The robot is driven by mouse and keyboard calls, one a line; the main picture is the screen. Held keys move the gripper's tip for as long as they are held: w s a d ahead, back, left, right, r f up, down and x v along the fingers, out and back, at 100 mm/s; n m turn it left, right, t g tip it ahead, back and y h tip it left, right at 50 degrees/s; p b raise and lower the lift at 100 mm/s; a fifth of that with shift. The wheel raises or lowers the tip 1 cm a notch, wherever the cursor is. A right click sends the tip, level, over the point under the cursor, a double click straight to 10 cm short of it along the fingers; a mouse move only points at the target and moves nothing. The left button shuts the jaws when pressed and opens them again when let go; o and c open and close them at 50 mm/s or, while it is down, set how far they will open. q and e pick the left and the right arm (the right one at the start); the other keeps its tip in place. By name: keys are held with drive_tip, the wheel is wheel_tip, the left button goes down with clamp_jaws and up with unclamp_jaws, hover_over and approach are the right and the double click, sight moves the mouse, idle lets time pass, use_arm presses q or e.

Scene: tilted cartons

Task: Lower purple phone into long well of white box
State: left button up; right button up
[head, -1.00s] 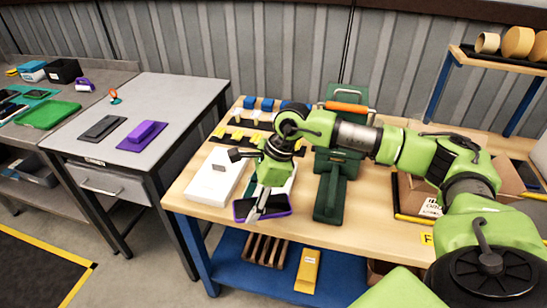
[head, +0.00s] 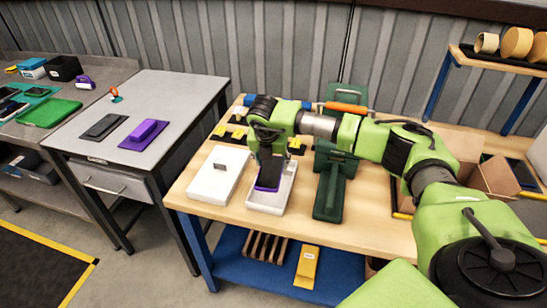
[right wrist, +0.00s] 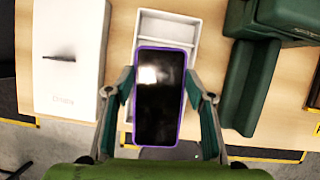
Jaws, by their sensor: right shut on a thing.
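The purple phone (head: 268,174) has a dark screen and a purple rim. My right gripper (head: 272,150) is shut on it, with one finger on each long side in the right wrist view (right wrist: 159,95). The phone (right wrist: 159,97) is over the open white box (right wrist: 168,28) and hides much of its long well. In the head view the white box (head: 267,207) lies on the wooden table, and the phone tilts down toward it. Whether the phone touches the box floor I cannot tell. My left gripper is not in view.
A closed white carton or lid (head: 215,175) with a dark tab lies left of the box. A green press-like tool (head: 331,190) stands close on the right. Yellow and black small items (head: 238,131) lie behind. A grey table (head: 160,95) stands at left.

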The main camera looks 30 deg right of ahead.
drive_tip(key=shift+w+d+m, duration=0.2)
drive_tip(key=shift+d+m, duration=0.2)
drive_tip(key=shift+m, duration=0.1)
drive_tip(key=shift+f, duration=0.1)
drive_tip(key=shift+f+b, duration=2.4)
drive_tip(key=shift+f, duration=1.75)
drive_tip(key=shift+f, duration=0.2)
drive_tip(key=o, duration=1.3)
drive_tip(key=shift+c, duration=1.3)
